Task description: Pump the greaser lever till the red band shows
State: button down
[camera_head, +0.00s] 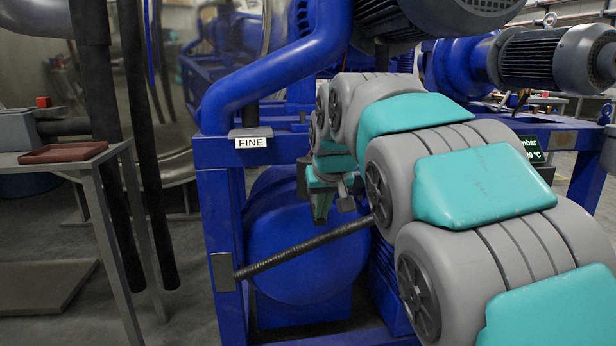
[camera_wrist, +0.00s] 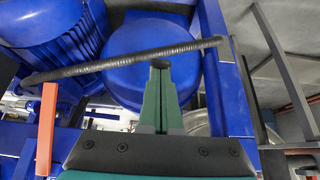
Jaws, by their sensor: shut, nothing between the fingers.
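A dark ridged rod (camera_head: 305,247) slants up to the right from a grey plate on a blue post, across a blue drum, until my arm hides its far end. It also crosses the wrist view (camera_wrist: 120,63). I cannot tell whether this is the greaser lever or a hose. My gripper (camera_head: 320,212) points down in front of the drum, its green fingers shut together and empty. In the wrist view the fingertips (camera_wrist: 160,65) lie just below the rod in the picture; contact is unclear. I cannot make out a red band for certain; an orange-red strip (camera_wrist: 46,130) stands at the left.
A grey table with a red-brown tray (camera_head: 63,153) stands at the left. Dark vertical hoses (camera_head: 140,150) hang between table and post. A motor (camera_head: 545,60) is at the upper right.

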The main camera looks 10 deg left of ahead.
aim_at(321, 221)
jog(key=shift+s+d+r+p, duration=0.15)
jog(key=shift+r+p, duration=0.1)
jog(key=shift+r, duration=0.4)
jog(key=shift+s+a+r+p, duration=0.1)
jog(key=shift+s+r+p, duration=0.15)
jog(key=shift+r, duration=0.35)
jog(key=shift+s+d+r+p, duration=0.1)
jog(key=shift+r+p, duration=0.15)
jog(key=shift+r, duration=0.4)
jog(key=shift+f, duration=0.2)
jog(key=shift+w+a+f+b, duration=0.1)
jog(key=shift+w+f+b, duration=0.3)
jog(key=shift+f, duration=0.7)
jog(key=shift+w+a+f+b, duration=0.15)
jog(key=shift+f+b, duration=0.3)
jog(key=shift+f, duration=0.65)
jog(key=shift+w+a+f+b, duration=0.1)
jog(key=shift+w+f+b, duration=0.3)
jog(key=shift+f, duration=0.7)
jog(key=shift+s+d+r, duration=0.1)
notch_tip(321, 221, up, 7)
jog(key=s+p, duration=0.1)
jog(key=p, duration=0.1)
jog(key=shift+s+d+p, duration=0.25)
jog(key=shift+s+p, duration=0.1)
jog(key=shift+p, duration=0.05)
